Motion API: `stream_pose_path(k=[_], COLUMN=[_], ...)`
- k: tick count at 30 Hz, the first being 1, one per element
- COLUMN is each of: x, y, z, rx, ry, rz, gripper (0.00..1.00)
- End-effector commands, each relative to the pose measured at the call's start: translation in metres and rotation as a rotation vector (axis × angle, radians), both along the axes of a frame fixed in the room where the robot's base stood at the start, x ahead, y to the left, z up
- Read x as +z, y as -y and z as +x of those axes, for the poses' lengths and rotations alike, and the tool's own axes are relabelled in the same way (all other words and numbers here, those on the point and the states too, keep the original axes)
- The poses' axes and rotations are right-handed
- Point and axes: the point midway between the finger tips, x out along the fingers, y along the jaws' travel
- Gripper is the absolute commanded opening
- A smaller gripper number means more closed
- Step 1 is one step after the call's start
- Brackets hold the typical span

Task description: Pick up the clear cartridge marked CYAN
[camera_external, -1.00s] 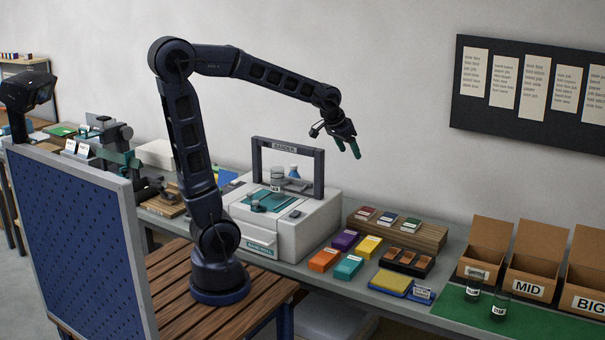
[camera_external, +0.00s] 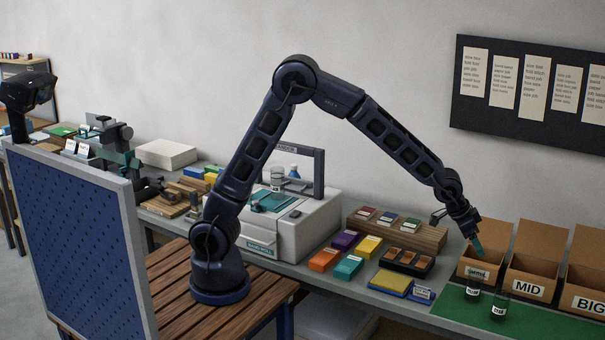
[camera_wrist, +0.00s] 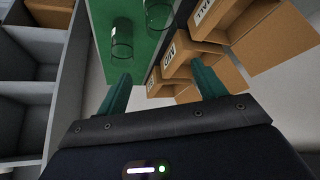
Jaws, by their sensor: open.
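Two clear, dark-looking cylindrical cartridges stand on the green mat (camera_external: 455,308) in front of the cardboard boxes. The left one (camera_external: 474,281) and the right one (camera_external: 500,304) each carry a small white label; the lettering is too small to read surely. In the wrist view one cartridge (camera_wrist: 122,42) stands ahead and left of centre, and the other (camera_wrist: 157,12) is at the top edge. I cannot tell which is which there. My gripper (camera_external: 478,246) is open and empty, pointing down above the left cartridge, apart from it. Its two green fingers (camera_wrist: 161,86) are spread in the wrist view.
Open cardboard boxes stand close behind the cartridges, including the MID box (camera_external: 528,286) and the BIG box (camera_external: 590,300). A dark tray (camera_external: 406,260) and a yellow-and-blue pad (camera_external: 391,283) lie left of the mat. The mat's front left is clear.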

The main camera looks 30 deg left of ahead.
Motion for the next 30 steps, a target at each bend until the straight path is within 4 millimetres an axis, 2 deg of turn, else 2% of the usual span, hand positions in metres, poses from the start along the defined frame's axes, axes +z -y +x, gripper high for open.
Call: stream_pose_path(k=[1, 3, 6, 9, 16, 24, 30], x=[-0.013, -0.026, -0.039, -0.046, -0.06, -0.089, -0.098], y=[0.019, 0.039, 0.058, 0.067, 0.077, 0.094, 0.098], z=[-0.017, -0.035, -0.054, -0.063, -0.062, -0.054, -0.051], rx=[-0.029, -0.059, -0.087, -0.102, -0.106, -0.106, -0.105], ry=[0.001, 0.004, 0.009, 0.011, 0.011, 0.011, 0.01], rz=[0.001, -0.004, -0.008, -0.011, -0.011, -0.011, -0.011], gripper=[0.69, 0.69, 0.69, 0.69, 0.69, 0.69, 0.69])
